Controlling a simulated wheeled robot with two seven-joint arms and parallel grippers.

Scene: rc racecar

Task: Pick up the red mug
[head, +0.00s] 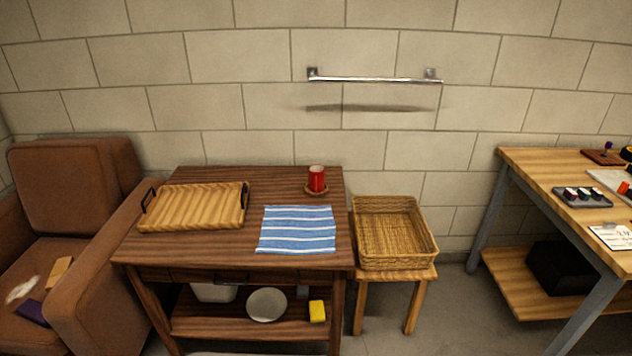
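The red mug (317,178) stands upright near the back right of the dark wooden table (200,257). It rests on a small round brown coaster (317,191). I cannot make out a handle on it at this size. Neither of my grippers shows in the head view, and nothing touches the mug.
On the table lie a wooden tray (195,206) with black handles and a blue striped cloth (297,229). A wicker basket (427,243) sits on a stool to the right. A brown armchair (75,185) stands left, a workbench (530,168) right. A towel bar (375,79) is on the wall.

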